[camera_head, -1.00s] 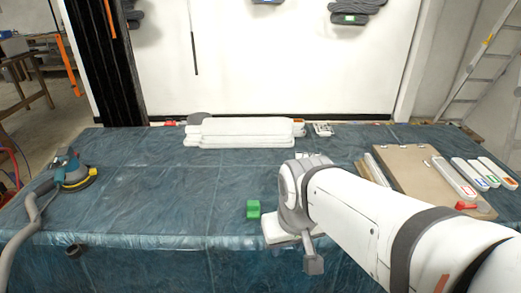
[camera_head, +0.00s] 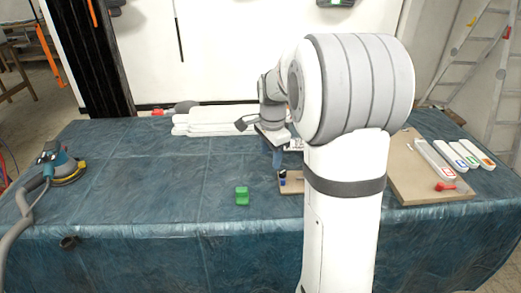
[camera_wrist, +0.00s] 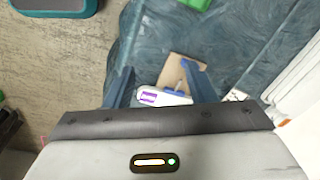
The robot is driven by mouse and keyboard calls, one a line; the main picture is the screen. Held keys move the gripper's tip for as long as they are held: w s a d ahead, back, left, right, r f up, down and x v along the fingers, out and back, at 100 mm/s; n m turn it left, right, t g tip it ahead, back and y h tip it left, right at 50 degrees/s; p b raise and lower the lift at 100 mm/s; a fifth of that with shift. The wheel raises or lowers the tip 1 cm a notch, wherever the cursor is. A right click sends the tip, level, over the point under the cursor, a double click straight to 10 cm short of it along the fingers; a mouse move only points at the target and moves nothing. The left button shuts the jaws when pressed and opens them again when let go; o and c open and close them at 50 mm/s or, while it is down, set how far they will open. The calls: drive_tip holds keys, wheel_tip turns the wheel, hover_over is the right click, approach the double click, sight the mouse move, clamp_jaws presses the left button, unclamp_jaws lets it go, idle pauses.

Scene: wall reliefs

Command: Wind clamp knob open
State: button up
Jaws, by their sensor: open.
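A small tan board (camera_head: 292,186) lies on the blue-covered table, partly hidden behind my arm. A small dark blue part (camera_head: 283,177), perhaps the clamp knob, stands at its left end. In the wrist view, the tan board (camera_wrist: 185,68) shows beyond a white piece with a purple label (camera_wrist: 158,97) and a blue part (camera_wrist: 180,91). My gripper (camera_wrist: 160,84) is open, its two blue-grey fingers on either side of these parts in the picture. I cannot tell whether it touches anything. No clamp shape shows clearly.
A green block (camera_head: 242,196) sits left of the tan board. White bars (camera_head: 225,120) are stacked at the back. A larger board (camera_head: 425,185) at right carries several labelled white bars and a red part (camera_head: 445,187). A sander (camera_head: 62,165) stands at far left. The left-middle table is clear.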

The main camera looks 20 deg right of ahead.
drive_tip(key=w+d+f+m, duration=0.4)
drive_tip(key=w+m, duration=0.1)
drive_tip(key=w, duration=0.1)
drive_tip(key=m+g+p, duration=0.1)
drive_tip(key=m, duration=0.5)
approach(282, 171)
drive_tip(key=shift+s+f, duration=0.15)
drive_tip(key=shift+s, duration=0.05)
drive_tip(key=shift+w+d+f, duration=0.15)
drive_tip(key=shift+f, duration=0.6)
drive_tip(key=shift+f+p, duration=0.75)
drive_tip(key=shift+f, duration=2.65)
drive_tip(key=shift+c, duration=0.2)
